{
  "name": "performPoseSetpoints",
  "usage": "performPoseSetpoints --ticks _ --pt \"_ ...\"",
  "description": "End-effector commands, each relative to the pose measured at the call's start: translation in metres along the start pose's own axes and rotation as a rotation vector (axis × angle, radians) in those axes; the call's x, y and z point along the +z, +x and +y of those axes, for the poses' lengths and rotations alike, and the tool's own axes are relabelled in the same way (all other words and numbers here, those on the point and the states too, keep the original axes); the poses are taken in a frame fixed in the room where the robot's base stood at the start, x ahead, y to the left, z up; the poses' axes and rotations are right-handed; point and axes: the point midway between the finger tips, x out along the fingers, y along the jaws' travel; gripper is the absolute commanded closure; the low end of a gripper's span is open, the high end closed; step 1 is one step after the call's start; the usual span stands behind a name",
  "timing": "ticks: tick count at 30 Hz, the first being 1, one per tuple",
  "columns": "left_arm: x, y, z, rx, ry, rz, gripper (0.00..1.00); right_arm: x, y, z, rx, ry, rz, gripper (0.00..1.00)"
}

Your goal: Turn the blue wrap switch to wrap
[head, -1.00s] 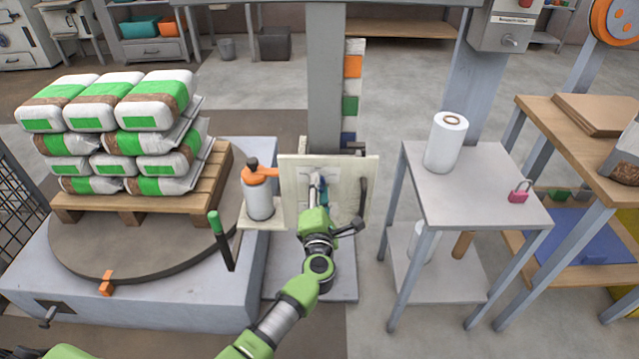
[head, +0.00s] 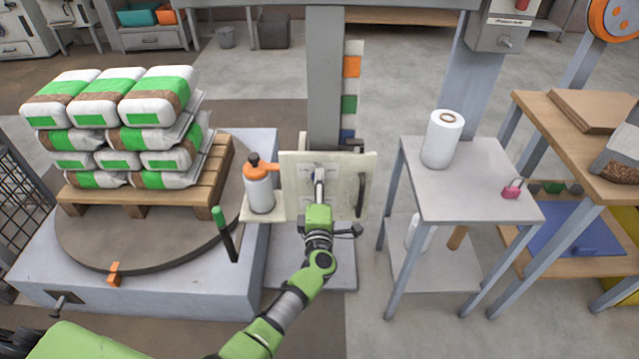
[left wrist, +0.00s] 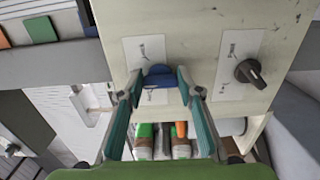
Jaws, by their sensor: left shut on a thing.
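The blue wrap switch (left wrist: 160,75) sits on a pale plate on the cream control panel (left wrist: 205,22), high in the middle of the left wrist view. My left gripper (left wrist: 159,84) has one teal-padded finger on each side of the switch and is shut on it. Its exact angle against the printed marks is too small to read. In the head view my left gripper (head: 319,180) reaches the panel (head: 298,165) and hides the switch. My right gripper is not in view.
A black knob (left wrist: 251,72) is to the right of the switch on the same panel. An orange-topped bottle (head: 259,190) stands left of the panel. A loaded pallet (head: 130,198) is further left, and a grey table (head: 470,195) stands to the right.

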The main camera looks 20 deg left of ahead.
Motion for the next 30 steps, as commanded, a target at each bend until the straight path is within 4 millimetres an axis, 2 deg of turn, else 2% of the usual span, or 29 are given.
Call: performPoseSetpoints --ticks 9,10,12,23,26,30 --pt "0.002 -0.001 -0.002 -0.004 0.001 -0.004 0.88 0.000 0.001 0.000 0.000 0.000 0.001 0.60" --pt "0.002 -0.001 -0.002 -0.004 0.001 -0.004 0.64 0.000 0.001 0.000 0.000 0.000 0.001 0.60" --pt "0.002 -0.001 -0.002 -0.004 0.000 -0.003 0.50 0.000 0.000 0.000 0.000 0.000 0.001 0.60" --pt "0.001 -0.002 -0.001 -0.002 0.000 -0.001 0.50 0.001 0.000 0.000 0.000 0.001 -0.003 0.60" --pt "0.001 -0.010 -0.002 -0.004 -0.002 -0.002 0.50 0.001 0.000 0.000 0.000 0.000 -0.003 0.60" --pt "0.000 -0.033 -0.003 -0.005 -0.002 -0.001 0.50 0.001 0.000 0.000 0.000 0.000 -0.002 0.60"
